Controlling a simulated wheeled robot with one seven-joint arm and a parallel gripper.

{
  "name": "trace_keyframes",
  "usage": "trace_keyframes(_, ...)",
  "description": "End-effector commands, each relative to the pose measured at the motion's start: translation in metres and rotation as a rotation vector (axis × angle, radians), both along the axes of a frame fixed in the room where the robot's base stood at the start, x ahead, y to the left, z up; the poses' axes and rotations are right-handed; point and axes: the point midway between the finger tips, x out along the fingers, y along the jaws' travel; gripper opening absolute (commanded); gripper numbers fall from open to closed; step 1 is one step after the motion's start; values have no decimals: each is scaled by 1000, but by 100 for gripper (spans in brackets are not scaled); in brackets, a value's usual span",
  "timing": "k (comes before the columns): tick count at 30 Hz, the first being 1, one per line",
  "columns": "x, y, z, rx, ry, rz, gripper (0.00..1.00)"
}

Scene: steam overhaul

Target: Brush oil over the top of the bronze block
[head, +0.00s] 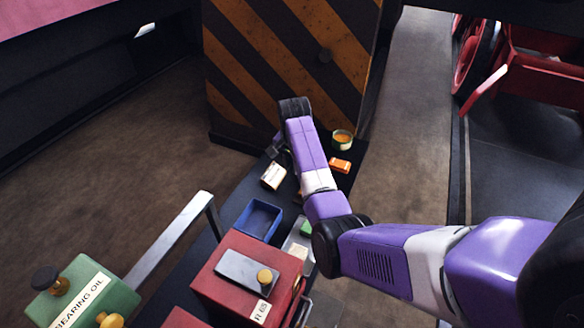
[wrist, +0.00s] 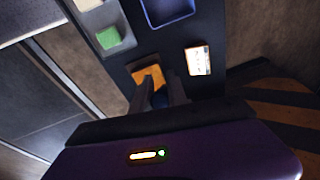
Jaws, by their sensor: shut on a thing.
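The orange-bronze block (head: 340,165) appears to lie on the dark bench to the right of my arm. In the wrist view, an orange-bronze shape (wrist: 150,76), seemingly the same block, shows just beyond my fingertips. My gripper (wrist: 158,92) is shut on a small dark blue thing (wrist: 160,101), seemingly the brush handle. The brush tip is hidden, so I cannot tell whether it touches the block. A small round tin (head: 342,139) with amber contents stands at the bench's far right.
A white labelled box (head: 272,176) and a blue tray (head: 258,218) are on the bench. A green block (wrist: 109,37) sits in a grey tray. A red box (head: 235,283) and a green bearing oil can (head: 85,295) are nearer. A striped panel (head: 290,65) stands behind.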

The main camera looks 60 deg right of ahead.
Motion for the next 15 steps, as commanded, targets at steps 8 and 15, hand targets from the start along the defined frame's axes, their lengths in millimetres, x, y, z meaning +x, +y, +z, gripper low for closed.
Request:
trace_keyframes(8,-6,-2,-1,5,7,-96,0)
trace_keyframes(15,-6,-2,-15,7,6,-105,0)
